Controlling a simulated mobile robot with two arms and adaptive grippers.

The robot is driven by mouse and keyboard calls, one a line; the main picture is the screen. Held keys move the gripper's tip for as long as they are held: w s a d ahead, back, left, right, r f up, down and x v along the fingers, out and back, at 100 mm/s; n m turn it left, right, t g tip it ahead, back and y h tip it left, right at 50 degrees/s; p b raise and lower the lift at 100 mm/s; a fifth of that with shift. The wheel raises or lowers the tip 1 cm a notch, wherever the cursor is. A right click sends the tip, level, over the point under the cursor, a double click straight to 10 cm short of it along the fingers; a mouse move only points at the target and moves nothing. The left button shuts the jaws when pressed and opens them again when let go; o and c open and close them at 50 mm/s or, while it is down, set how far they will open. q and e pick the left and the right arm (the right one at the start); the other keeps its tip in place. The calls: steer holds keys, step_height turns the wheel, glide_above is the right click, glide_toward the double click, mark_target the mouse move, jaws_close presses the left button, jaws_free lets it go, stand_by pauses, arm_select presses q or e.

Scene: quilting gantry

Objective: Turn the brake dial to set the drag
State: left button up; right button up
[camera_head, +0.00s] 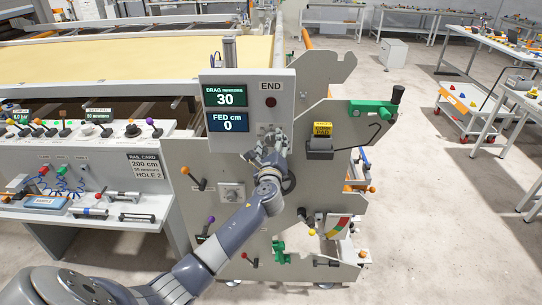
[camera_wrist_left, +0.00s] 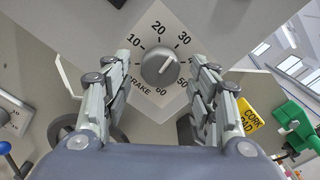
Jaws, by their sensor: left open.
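The brake dial (camera_wrist_left: 160,68) is a round grey knob on a white diamond plate marked BRAKE, with a scale from 10 to 60, in the left wrist view. A light line on the knob points up and to the right. In the head view my left gripper (camera_head: 271,140) is at the grey end panel and hides the dial. Above it, the drag display (camera_head: 225,94) reads 30. My right gripper is not in view.
The FED display (camera_head: 226,122) reads 0. A rail card (camera_head: 145,170) reads 200 cm and HOLE 2. Knobbed levers jut from the panel.

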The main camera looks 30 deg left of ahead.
arm_select(q)
steer(key=v, duration=1.1)
steer(key=shift+s+f, duration=0.1)
steer(key=s+d+f+n+g+h+b, duration=0.1)
steer(key=s+d+f+n+g+h, duration=0.3)
steer(key=f, duration=1.1)
steer(key=s+f+n+g+b, duration=0.1)
steer(key=s+f, duration=0.5)
steer(key=f, duration=0.9)
steer(key=s+d+f+n+g+h+b, duration=0.1)
steer(key=s+f+n+g+h, duration=0.3)
steer(key=f, duration=1.1)
steer(key=s+d+f+n+g+b, duration=0.1)
steer(key=s+d+f+n, duration=0.1)
steer(key=s+f, duration=0.5)
steer(key=s+d+f+n+g+h+b, duration=0.1)
steer(key=s+f+n, duration=0.4)
steer(key=s, duration=1.3)
steer(key=s+d+f+n+g+b, duration=0.1)
steer(key=s+d+f+n+g, duration=0.2)
steer(key=s+f, duration=0.6)
steer(key=s+d, duration=0.1)
steer(key=s, duration=0.2)
steer(key=shift+s+d+f+h, duration=0.2)
steer(key=shift+d+h, duration=0.1)
steer(key=shift+d, duration=0.1)
steer(key=shift+s, duration=0.1)
